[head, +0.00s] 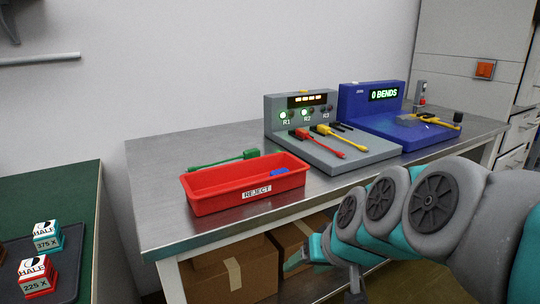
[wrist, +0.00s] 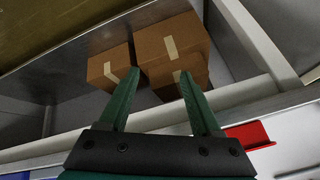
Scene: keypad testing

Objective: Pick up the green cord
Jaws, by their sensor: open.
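The green cord (head: 222,159) lies on the metal table behind the red reject bin in the head view; the bin hides part of it. Its thicker green end shows at the right. My gripper (wrist: 158,80) shows in the wrist view with its two green fingers spread apart and nothing between them. In the head view my arm reaches in from the right, and the gripper end (head: 322,262) is low in front of the table's front edge, below and to the right of the bin. The green cord is not seen in the wrist view.
The red reject bin (head: 216,203) holds a blue item. A grey tester (head: 340,160) carries red and yellow cords. A blue bend tester (head: 419,140) stands right of it. Cardboard boxes (head: 238,274) sit under the table. A green table (head: 78,195) with small boxes is at left.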

